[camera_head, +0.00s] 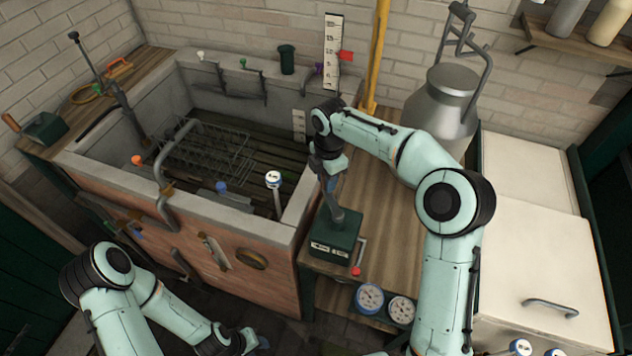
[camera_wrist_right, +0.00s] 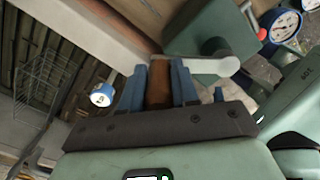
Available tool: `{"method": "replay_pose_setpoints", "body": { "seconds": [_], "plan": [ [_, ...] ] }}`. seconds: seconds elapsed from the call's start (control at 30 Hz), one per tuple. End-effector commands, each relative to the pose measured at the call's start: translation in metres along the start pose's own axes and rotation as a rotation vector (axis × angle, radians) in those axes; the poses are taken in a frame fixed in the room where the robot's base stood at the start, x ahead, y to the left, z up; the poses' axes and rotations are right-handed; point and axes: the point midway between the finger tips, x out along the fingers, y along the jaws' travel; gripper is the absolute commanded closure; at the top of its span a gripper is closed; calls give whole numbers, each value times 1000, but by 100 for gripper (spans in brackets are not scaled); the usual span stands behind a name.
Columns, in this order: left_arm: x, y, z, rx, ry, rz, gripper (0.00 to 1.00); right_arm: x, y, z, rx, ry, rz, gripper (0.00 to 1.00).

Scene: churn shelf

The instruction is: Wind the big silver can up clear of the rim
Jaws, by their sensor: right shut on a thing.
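The big silver can (camera_head: 440,98) is at the right of the stone basin, by the back wall. A grey metal bail (camera_head: 462,38) rises over its top. Its lower part is hidden behind my right arm, so I cannot tell whether its base touches anything. A green winch box (camera_head: 335,236) with a grey crank arm sits on the wooden counter. My right gripper (camera_head: 328,178) is shut on the crank's brown handle (camera_wrist_right: 159,84), which shows between its blue fingers in the right wrist view. My left gripper (camera_head: 258,344) is low at the front, its fingers barely visible.
The basin's stone rim (camera_head: 225,219) borders the counter (camera_head: 385,215). A wire rack (camera_head: 205,155) lies inside the basin. Dials (camera_head: 370,298) are at the counter's front. A white chest (camera_head: 540,235) stands at the right. A yellow post (camera_head: 376,55) stands behind the counter.

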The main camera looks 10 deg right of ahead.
Motion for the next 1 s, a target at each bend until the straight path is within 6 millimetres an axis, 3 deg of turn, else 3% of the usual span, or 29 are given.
{"method": "replay_pose_setpoints", "body": {
  "seconds": [0.03, 0.2, 0.37, 0.7, 0.9, 1.0],
  "plan": [
    [0, 0, 0, 0, 0, 0, 57, 1, -11, 21, 19, -15, -19, 100],
    [0, 0, 0, 0, 0, 0, 57, 2, -23, 41, 14, -12, -24, 100],
    [3, -2, 4, -1, -4, -1, 57, 3, -30, 46, 11, -9, -26, 100],
    [30, -22, 31, -13, -37, -13, 57, 7, -83, 62, 10, -3, -32, 100],
    [32, -23, 32, -14, -38, -14, 57, 5, -87, 62, 5, 0, -29, 100],
    [43, -30, 40, -17, -48, -17, 57, 7, -99, 56, 4, 2, -29, 100]
  ]
}}
